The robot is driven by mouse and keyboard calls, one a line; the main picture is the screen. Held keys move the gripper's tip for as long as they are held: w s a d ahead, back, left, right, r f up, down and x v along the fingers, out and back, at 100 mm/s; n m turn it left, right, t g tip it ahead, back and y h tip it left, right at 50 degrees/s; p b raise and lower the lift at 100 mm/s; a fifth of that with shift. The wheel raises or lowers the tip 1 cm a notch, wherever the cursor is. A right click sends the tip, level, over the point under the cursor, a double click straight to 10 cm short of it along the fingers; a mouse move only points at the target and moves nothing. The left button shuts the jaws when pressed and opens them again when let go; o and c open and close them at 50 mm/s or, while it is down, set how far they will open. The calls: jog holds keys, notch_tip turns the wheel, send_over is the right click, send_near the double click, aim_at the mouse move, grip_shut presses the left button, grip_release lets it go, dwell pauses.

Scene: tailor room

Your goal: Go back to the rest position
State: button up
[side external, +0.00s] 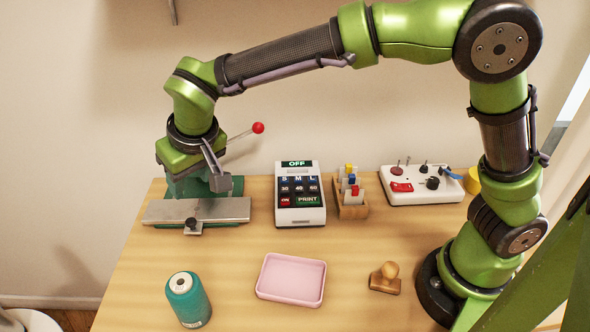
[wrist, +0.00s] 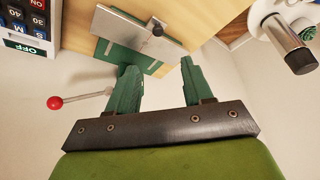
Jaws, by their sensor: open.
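My gripper (wrist: 158,66) is open in the wrist view, its two green fingers apart with nothing held between them. In the side view my gripper (side external: 190,165) hangs at the far left of the table, in front of or over a green press-like machine (side external: 228,187); its fingers are hard to tell from the machine there. The machine has a grey metal plate (side external: 165,211) and a lever with a red ball (side external: 258,127). In the wrist view the plate (wrist: 125,30) lies beyond the fingertips and the red ball (wrist: 55,102) is to the left. I cannot tell whether the fingers touch the machine.
A label printer (side external: 300,200) reading OFF, a wooden holder (side external: 352,208) and a white control box (side external: 420,190) stand along the back. A teal thread spool (side external: 188,300), an empty pink tray (side external: 291,279) and a wooden stamp (side external: 385,279) are in front. Bare tabletop lies between them.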

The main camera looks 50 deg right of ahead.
jog(key=shift+s+r, duration=0.2)
jog(key=shift+r, duration=0.25)
jog(key=s+d+r+m+t+y, duration=0.1)
jog(key=s+d+r+m, duration=0.1)
jog(key=s+d, duration=0.7)
jog(key=s+d+r+m+t+y, duration=0.1)
jog(key=s+d+r+m, duration=0.1)
jog(key=s+d, duration=0.8)
jog(key=d, duration=0.4)
jog(key=shift+s+r+t, duration=0.2)
jog(key=shift+r+t, duration=0.15)
jog(key=shift+t, duration=0.05)
